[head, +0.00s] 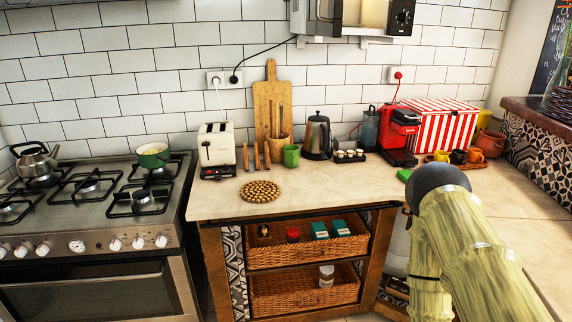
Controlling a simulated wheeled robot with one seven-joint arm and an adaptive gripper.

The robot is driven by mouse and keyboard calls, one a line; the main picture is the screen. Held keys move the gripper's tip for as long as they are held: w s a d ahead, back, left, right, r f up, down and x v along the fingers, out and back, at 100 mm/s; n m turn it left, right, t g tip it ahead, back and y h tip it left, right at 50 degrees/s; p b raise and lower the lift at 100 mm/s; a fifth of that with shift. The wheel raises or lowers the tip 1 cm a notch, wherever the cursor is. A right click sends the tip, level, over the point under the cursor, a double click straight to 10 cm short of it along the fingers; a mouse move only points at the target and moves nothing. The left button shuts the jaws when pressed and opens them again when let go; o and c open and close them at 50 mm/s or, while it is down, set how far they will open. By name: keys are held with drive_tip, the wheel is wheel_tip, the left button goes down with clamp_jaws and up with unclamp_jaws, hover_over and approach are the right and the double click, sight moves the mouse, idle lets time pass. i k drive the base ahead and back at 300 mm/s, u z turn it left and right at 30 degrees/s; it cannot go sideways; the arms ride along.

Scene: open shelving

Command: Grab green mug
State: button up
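The green mug (291,156) stands upright on the light countertop (330,185), just right of a wooden utensil pot (277,147) and left of a dark kettle (318,137). Its surface shows plainly and nothing covers it. My arm rises at the lower right, pale yellow-green with a dark rounded joint. No fingers of my gripper show, so I cannot see whether it is open or shut. The arm parts in view are apart from the mug, well to its right.
A round woven trivet (260,191) lies in front of the mug. A toaster (216,147) stands left, a tray of small jars (349,156) right. A red coffee machine (399,136) and striped box (443,127) stand further right. The counter's front middle is clear.

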sight(291, 153)
drive_tip(key=u, duration=2)
drive_tip(key=i, duration=1.5)
drive_tip(key=z, duration=1.8)
